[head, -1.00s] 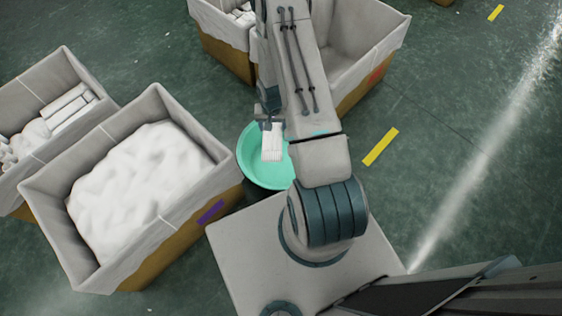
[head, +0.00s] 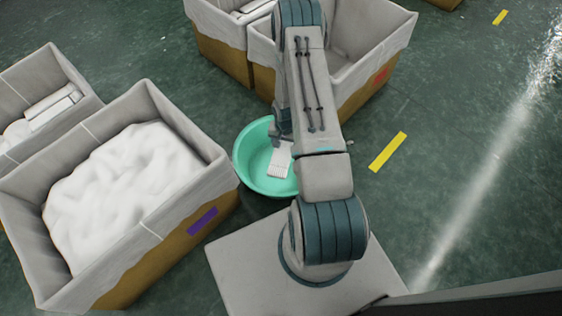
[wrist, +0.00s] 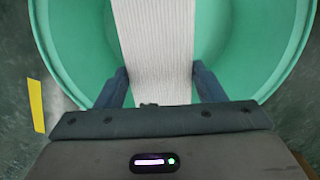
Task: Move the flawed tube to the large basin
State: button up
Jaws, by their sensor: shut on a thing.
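The flawed tube is a white ribbed knitted piece (head: 280,161), held in my gripper (head: 282,143) over the large basin. In the wrist view the white ribbed tube (wrist: 154,45) runs up between the two dark fingers of my gripper (wrist: 160,88), which are shut on it. Any flaw on it cannot be made out. The large basin (head: 245,165) is a round green tub on the floor, partly hidden behind my arm. Its green wall (wrist: 75,45) fills most of the wrist view, on both sides of and below the tube. I cannot tell whether the tube touches the basin floor.
A lined box of white fabric (head: 190,232) with a purple label stands left of the basin. Another lined box (head: 45,70) with white rolls stands at far left. More lined boxes (head: 385,60) stand behind the basin. Open green floor (head: 470,150) lies to the right.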

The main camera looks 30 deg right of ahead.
jog(key=shift+f+b, duration=0.85)
jog(key=shift+f, duration=0.9)
jog(key=o, duration=1)
jog(key=shift+o, duration=0.2)
notch_tip(320, 180, up, 14)
jog(key=p, duration=0.5)
